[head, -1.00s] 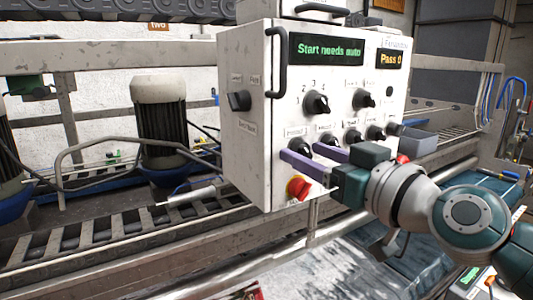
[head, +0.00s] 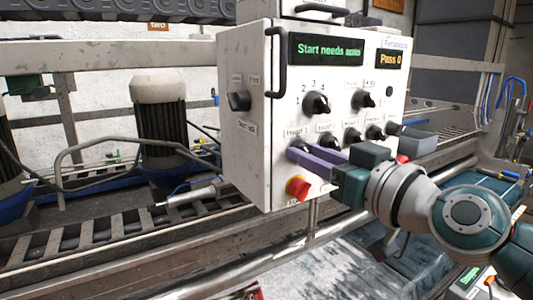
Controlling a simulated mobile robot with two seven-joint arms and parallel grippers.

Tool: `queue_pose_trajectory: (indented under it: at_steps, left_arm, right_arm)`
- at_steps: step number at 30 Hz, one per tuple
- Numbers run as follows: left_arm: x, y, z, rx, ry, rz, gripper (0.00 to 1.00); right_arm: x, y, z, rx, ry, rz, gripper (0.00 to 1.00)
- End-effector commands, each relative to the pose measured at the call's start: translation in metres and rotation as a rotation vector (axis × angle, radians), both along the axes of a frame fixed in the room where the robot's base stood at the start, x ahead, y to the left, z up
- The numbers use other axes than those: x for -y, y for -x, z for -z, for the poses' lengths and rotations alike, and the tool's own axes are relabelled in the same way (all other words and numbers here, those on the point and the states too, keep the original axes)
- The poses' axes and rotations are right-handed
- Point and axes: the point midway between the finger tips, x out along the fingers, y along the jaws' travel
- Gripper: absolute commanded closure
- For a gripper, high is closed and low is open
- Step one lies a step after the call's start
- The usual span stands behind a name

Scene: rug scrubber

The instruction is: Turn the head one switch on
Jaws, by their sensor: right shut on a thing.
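The white control box (head: 245,165) stands in the middle of the head view, with a row of small black knobs low on its front. My right gripper (head: 298,152) reaches in from the right, its purple fingers at the leftmost knob of that row. This knob, the head one switch (head: 297,146), is partly hidden by the fingers, which are shut on it. The label above it is too blurred to read surely. The display (head: 326,50) reads "Start needs auto". My left gripper is not in view.
A red and yellow knob (head: 298,187) sits just below the fingers. Other knobs (head: 353,136) are close above and to the right. A black side knob (head: 239,101) and handle (head: 276,62) are left. A roller conveyor (head: 100,235) runs below.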

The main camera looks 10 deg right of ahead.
Motion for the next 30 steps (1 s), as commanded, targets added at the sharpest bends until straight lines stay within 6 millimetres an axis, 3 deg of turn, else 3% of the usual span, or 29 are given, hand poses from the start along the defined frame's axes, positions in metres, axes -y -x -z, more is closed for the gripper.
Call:
queue_pose_trajectory:
  at_steps: [11,30]
  left_arm:
    - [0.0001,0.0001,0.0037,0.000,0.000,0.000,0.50]
    - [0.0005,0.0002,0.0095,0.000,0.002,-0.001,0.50]
  right_arm:
    - [-0.0003,0.0001,0.0005,-0.063,-0.177,0.000,1.00]
    - [-0.0009,0.0004,-0.0004,-0.268,-0.744,0.001,1.00]
